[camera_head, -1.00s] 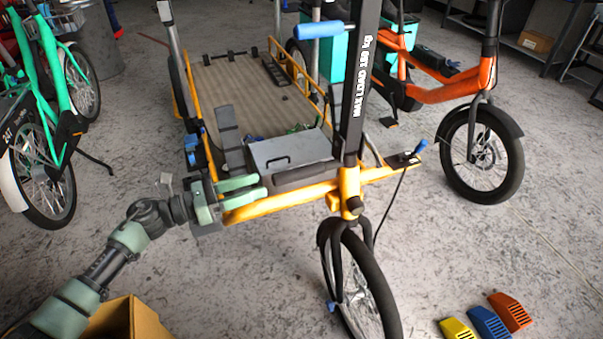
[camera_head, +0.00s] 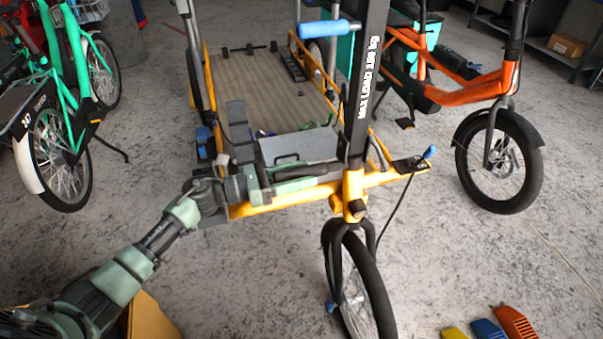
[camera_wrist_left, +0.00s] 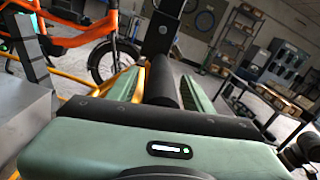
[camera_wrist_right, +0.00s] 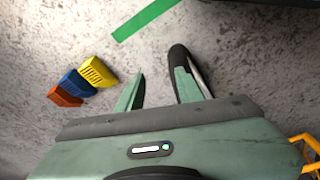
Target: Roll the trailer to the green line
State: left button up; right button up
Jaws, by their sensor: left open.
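The trailer has a yellow frame, a wooden deck (camera_head: 262,95), a tall black post marked with a load limit (camera_head: 368,70) and a front wheel (camera_head: 362,290). A black grip bar (camera_head: 328,176) runs along its front, beside a grey box (camera_head: 298,146). My left gripper (camera_head: 305,179) is open at this bar. In the left wrist view its fingers lie on either side of the bar (camera_wrist_left: 162,82). My right gripper (camera_wrist_right: 155,88) is open and empty above the floor, with a dark wheel just beyond one finger. The green line (camera_wrist_right: 146,18) shows in the right wrist view.
Yellow, blue and orange wedge blocks (camera_wrist_right: 82,80) lie on the floor. An orange bike (camera_head: 470,90) stands to the right and a green bike (camera_head: 60,140) to the left. A cardboard box (camera_head: 150,318) is near my left arm. The floor ahead of the front wheel is largely clear.

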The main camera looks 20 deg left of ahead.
pick_arm(q)
jog(key=shift+w+d, duration=0.1)
jog(key=shift+d, duration=0.05)
grip_shut()
dwell(1.4)
